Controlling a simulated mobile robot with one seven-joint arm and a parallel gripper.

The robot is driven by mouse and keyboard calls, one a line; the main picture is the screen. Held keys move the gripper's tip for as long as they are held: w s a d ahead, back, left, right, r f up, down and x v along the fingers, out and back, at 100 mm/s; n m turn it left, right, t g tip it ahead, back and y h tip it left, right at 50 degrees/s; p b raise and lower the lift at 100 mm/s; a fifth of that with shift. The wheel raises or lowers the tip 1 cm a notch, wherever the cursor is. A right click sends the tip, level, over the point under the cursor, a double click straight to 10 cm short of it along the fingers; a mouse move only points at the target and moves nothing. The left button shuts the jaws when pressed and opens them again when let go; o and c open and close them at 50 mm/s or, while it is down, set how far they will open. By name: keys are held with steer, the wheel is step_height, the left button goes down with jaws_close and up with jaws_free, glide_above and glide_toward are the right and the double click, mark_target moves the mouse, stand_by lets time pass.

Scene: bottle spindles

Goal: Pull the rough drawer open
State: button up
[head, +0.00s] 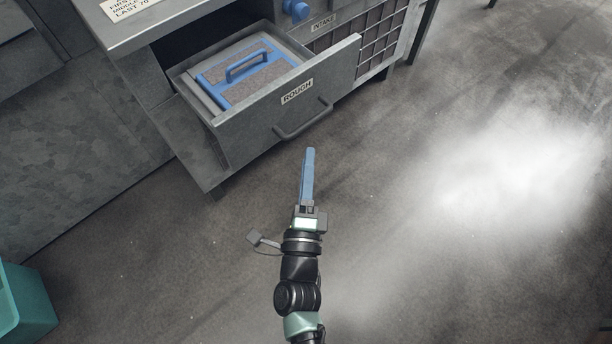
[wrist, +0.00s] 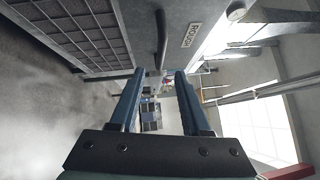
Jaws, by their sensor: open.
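The rough drawer (head: 265,120) stands pulled out from the grey cabinet, with a "ROUGH" label on its front. Its dark bar handle (head: 303,122) is on the front's lower part. Inside lies a speckled block with a blue frame and blue handle (head: 248,66). My gripper (head: 310,152) is in front of the drawer, just below and apart from the handle in the head view. In the wrist view my gripper (wrist: 168,72) has its two blue fingers apart with nothing between them. The handle (wrist: 161,40) shows beyond the fingertips there, and the label (wrist: 192,34) is to its right.
The cabinet (head: 150,25) has a blue knob (head: 296,9), an "INTAKE" label and a grille (head: 365,38) right of the drawer. A teal bin (head: 25,302) stands at the lower left. The floor around my arm is clear, with a bright patch at right.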

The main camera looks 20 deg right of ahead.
steer(key=shift+v, duration=1.6)
